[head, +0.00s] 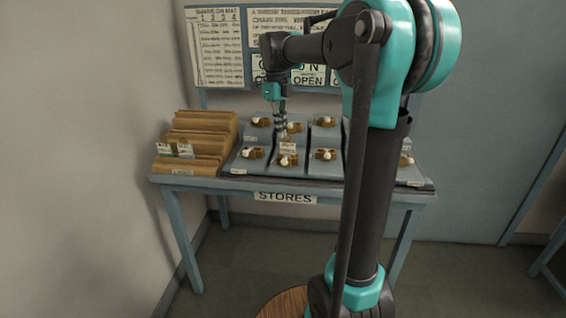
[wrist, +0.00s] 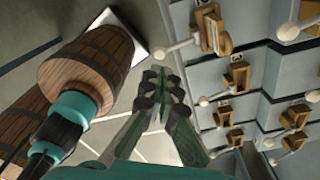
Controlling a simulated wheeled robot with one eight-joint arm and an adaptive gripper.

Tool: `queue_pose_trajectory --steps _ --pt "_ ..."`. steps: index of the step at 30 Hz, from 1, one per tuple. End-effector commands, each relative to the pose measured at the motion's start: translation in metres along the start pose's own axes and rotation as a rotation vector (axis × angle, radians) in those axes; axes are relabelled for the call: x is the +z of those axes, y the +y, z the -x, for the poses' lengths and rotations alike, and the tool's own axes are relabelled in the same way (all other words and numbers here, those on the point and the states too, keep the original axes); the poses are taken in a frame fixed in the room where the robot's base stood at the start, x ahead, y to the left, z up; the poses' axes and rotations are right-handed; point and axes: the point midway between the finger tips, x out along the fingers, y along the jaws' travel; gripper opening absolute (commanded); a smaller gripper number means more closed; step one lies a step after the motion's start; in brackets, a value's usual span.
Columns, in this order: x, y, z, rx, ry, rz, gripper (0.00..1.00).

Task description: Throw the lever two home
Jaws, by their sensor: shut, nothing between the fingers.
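Several brass-coloured lever units with white ball knobs sit on grey sloped blocks on the table. One front lever (head: 287,160) is just below my gripper (head: 282,133) in the head view, and another front lever (head: 252,153) is to its left. In the wrist view my gripper (wrist: 158,90) is shut and empty. The nearest white knob (wrist: 202,101) is to its right, apart from the fingers. Another lever (wrist: 212,28) is at the top.
The blue-grey table (head: 270,188) carries a STORES sign (head: 285,198). Stacked brown wooden pieces (head: 205,135) with small tags stand at its left end. Notice boards (head: 215,45) are on the wall behind. My arm hides part of the right side of the table.

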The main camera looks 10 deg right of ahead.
Motion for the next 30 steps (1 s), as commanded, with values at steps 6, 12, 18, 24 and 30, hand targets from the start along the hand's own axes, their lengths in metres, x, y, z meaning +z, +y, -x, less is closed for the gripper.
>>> queue_pose_trajectory --steps 6,12,18,24,30 --pt "0.0 0.0 -0.001 0.0 0.0 0.001 0.0" --pt "0.0 0.0 -0.015 0.0 -0.001 0.002 0.0" --pt "0.0 0.0 -0.04 0.0 -0.001 0.002 0.0" --pt "0.0 0.0 -0.06 0.0 -0.001 0.002 0.0" --pt "0.0 0.0 -0.069 0.0 -0.001 0.002 0.0"
